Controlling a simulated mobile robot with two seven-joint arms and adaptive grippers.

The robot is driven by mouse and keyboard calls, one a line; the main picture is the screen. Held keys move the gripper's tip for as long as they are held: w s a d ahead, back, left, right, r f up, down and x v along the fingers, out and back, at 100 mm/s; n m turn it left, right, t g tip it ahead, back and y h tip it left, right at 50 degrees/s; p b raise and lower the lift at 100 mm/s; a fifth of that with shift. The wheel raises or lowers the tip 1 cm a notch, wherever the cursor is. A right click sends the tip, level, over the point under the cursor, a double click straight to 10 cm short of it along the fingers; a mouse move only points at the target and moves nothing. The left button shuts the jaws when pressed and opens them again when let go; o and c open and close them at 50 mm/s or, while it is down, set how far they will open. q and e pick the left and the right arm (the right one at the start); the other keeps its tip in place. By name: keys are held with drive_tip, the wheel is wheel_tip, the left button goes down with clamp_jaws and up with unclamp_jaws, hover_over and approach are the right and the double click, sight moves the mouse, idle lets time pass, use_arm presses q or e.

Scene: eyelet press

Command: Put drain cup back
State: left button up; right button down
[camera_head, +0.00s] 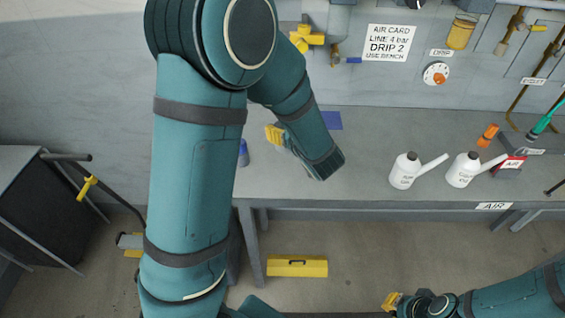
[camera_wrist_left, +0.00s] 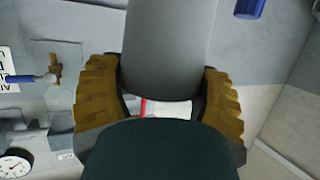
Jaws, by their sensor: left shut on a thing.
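My left arm fills the left of the head view. The yellow pads of my left gripper (camera_head: 274,134) show in part behind its lower link. In the left wrist view the left gripper (camera_wrist_left: 165,95) has ribbed yellow-brown pads on both sides of a grey cylinder (camera_wrist_left: 170,45) and is shut on it. A red and white patch (camera_wrist_left: 165,108) shows below the cylinder. A dark rounded shape hides the rest, and I cannot tell whether this cylinder is the drain cup. My right gripper (camera_head: 392,302) is low at the right, away from the bench; its fingers are unclear.
The grey bench (camera_head: 350,190) carries two white bottles (camera_head: 405,170) (camera_head: 464,169) with spouts and an orange item (camera_head: 488,135). An amber jar (camera_head: 461,31) and a sign (camera_head: 389,42) are on the back wall. The bench's middle is clear.

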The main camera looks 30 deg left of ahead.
use_arm(q)
drive_tip(key=shift+f, duration=0.35)
wheel_tip(320, 180, down, 4)
drive_tip(key=shift+f+b, duration=0.2)
drive_tip(key=shift+b, duration=0.6)
drive_tip(key=shift+w+f+b, duration=0.1)
drive_tip(key=shift+f+b, duration=0.5)
drive_tip(key=shift+f, duration=1.9)
drive_tip(key=shift+r, duration=0.1)
drive_tip(key=o, duration=1.1)
drive_tip(key=shift+f, duration=0.2)
